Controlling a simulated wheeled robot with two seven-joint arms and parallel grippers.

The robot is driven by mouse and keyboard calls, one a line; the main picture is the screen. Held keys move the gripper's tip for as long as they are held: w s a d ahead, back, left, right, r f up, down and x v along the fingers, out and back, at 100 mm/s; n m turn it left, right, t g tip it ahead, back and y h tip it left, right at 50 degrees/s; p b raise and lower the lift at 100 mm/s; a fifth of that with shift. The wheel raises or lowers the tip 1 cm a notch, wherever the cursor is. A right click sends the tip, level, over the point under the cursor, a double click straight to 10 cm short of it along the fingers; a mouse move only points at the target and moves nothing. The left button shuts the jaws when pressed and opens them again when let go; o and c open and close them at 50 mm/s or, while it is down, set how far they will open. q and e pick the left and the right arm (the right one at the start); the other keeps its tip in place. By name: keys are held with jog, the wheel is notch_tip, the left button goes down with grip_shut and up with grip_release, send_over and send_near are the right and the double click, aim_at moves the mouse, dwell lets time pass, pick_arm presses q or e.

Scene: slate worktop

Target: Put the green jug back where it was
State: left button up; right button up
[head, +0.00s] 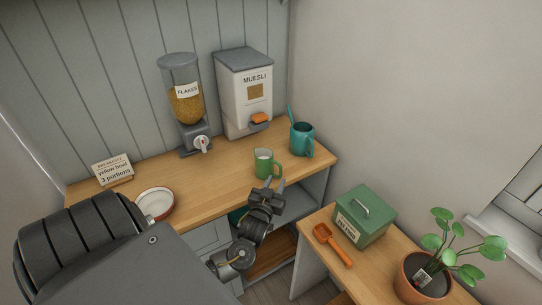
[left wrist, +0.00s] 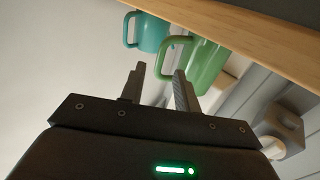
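The green jug (head: 264,165) stands upright on the wooden worktop near its front edge, with a pale inside. It also shows in the left wrist view (left wrist: 207,66), its handle appearing between and beyond my fingers. My left gripper (head: 269,185) is just in front of the jug at the worktop edge. In the left wrist view my left gripper (left wrist: 159,70) has its two fingers apart with nothing held. I cannot tell whether a finger touches the handle. My right gripper is not in view.
A teal mug (head: 302,140) stands behind and right of the jug. A flakes dispenser (head: 185,105), a muesli dispenser (head: 245,95), a sign (head: 113,169) and a red-rimmed white bowl (head: 155,202) are on the worktop. A green box (head: 365,215), orange scoop (head: 332,244) and potted plant (head: 425,278) sit lower right.

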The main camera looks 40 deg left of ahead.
pick_arm(q)
jog(key=shift+b+v, duration=0.3)
jog(key=shift+v, duration=2.05)
jog(key=shift+f, duration=0.1)
jog(key=s+d+f+m+g+h, duration=0.1)
jog(key=s+d+f+m+g, duration=0.3)
jog(key=f, duration=0.8)
jog(key=s+a+f+g+h, duration=0.15)
jog(key=s+f, duration=0.35)
jog(key=f, duration=0.6)
jog(key=s+d+f+m+g+h, duration=0.1)
jog(key=s+d+f+g+h, duration=0.3)
jog(key=f, duration=0.8)
jog(key=s+d+f+g, duration=0.2)
jog(key=s+f, duration=0.2)
jog(key=s, duration=0.5)
jog(key=s+d+f+m+g, duration=0.1)
jog(key=s+d+f+g, duration=0.1)
jog(key=s+f, duration=0.3)
jog(key=s+d+f+m+g, duration=0.1)
jog(key=s+f, duration=0.4)
jog(key=s, duration=0.9)
jog(key=shift+d+f+g, duration=0.25)
jog(key=shift+d+g, duration=0.2)
jog(key=shift+g, duration=0.1)
jog(key=shift+f+h, duration=0.1)
jog(key=shift+h, duration=0.15)
